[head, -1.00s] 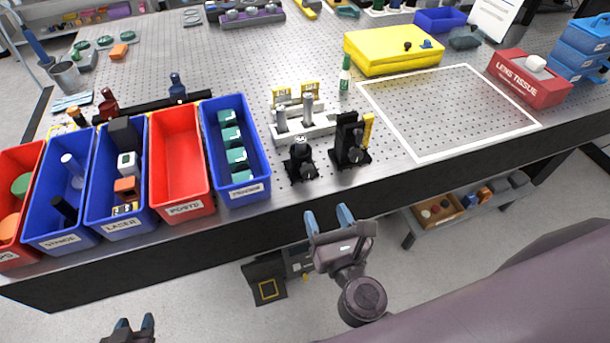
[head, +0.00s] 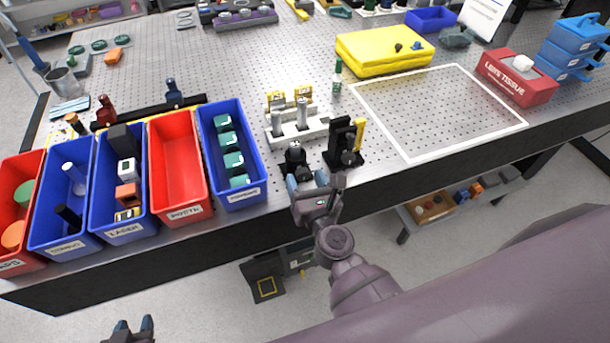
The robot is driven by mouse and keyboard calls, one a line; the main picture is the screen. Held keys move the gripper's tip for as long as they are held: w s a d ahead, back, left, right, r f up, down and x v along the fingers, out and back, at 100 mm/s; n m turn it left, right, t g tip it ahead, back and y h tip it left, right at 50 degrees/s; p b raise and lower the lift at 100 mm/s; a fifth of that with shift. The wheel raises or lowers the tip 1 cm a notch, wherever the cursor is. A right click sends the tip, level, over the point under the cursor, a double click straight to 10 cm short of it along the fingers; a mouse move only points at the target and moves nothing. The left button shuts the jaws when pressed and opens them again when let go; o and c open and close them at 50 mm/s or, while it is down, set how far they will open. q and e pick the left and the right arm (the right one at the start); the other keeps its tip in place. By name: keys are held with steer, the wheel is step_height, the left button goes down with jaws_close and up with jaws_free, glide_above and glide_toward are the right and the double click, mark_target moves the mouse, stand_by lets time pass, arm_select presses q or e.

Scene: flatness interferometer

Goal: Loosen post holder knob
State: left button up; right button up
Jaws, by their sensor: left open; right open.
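Two black post holders stand near the table's front edge. The left post holder (head: 295,157) has its lower part and knob hidden behind my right gripper. The right post holder (head: 340,140) carries a yellow part at its side, and its dark knob (head: 348,158) faces the front. My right gripper (head: 306,181) is open, with its blue-tipped fingers right at the left post holder; I cannot tell whether they touch it or lie around its knob. My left gripper (head: 134,324) is open and empty, low at the bottom left, away from the table.
A white rack with posts (head: 284,131) stands just behind the post holders. Blue and red bins, including the open red bin (head: 158,190), line the front edge to the left. A white-outlined area (head: 437,153) at right is clear. A yellow case (head: 384,54) lies behind it.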

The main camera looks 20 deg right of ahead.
steer(key=shift+w, duration=0.3)
steer(key=c, duration=0.9)
